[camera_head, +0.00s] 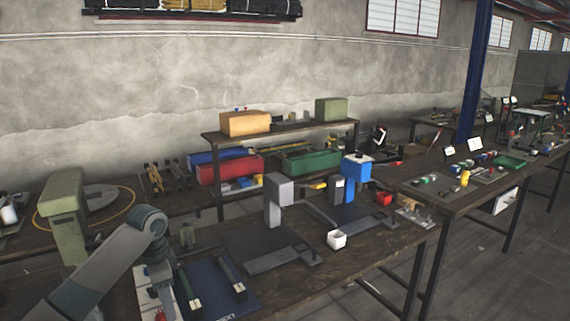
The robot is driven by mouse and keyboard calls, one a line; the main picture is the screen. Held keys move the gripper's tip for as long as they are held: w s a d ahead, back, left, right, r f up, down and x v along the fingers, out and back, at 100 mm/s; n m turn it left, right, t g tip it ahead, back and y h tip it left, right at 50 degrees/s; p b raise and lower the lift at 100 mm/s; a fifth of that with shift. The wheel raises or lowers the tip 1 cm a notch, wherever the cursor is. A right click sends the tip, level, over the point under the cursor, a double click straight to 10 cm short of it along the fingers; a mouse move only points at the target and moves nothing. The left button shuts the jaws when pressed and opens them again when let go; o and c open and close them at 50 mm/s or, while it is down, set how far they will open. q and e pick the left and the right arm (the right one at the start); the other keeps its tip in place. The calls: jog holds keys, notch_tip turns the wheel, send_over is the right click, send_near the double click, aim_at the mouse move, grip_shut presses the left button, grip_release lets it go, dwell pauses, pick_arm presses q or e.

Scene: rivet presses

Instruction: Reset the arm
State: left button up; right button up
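My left arm (105,258) comes in from the lower left and bends at a grey joint above the near left of the bench. I cannot make out its gripper. My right arm and gripper do not show. A grey press (278,200) stands upright on a dark base in the middle of the bench. A blue press (356,180) stands to its right, farther back. A small white container (336,240) sits in front of them.
A blue mat (215,283) with two dark bar-like tools lies near the front left. A green machine (66,215) stands at the left. Red (228,168) and green (308,158) bins are under a shelf (283,130). Another workbench (465,200) is at the right, with open floor in front.

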pick_arm(q)
jog(key=s+d+f+n+t+h, duration=0.1)
jog(key=s+d+f, duration=0.5)
jog(key=s+f, duration=0.35)
jog(key=s+d+f+n+t+h, duration=0.1)
jog(key=s+d+f, duration=0.6)
jog(key=s+f, duration=0.3)
jog(key=s+a+n+t+y, duration=0.15)
jog(key=s+n, duration=0.25)
jog(key=s, duration=0.7)
jog(key=s+a+n, duration=0.3)
jog(key=s, duration=0.8)
notch_tip(320, 180, down, 29)
jog(key=s+g, duration=0.1)
jog(key=s, duration=0.1)
jog(key=s+a+f, duration=0.1)
jog(key=s+f, duration=0.8)
jog(key=s+a+f+g, duration=0.1)
jog(key=s+a+f, duration=0.1)
jog(key=s+f, duration=0.7)
jog(key=shift+a+b, duration=0.25)
jog(key=shift+b, duration=0.15)
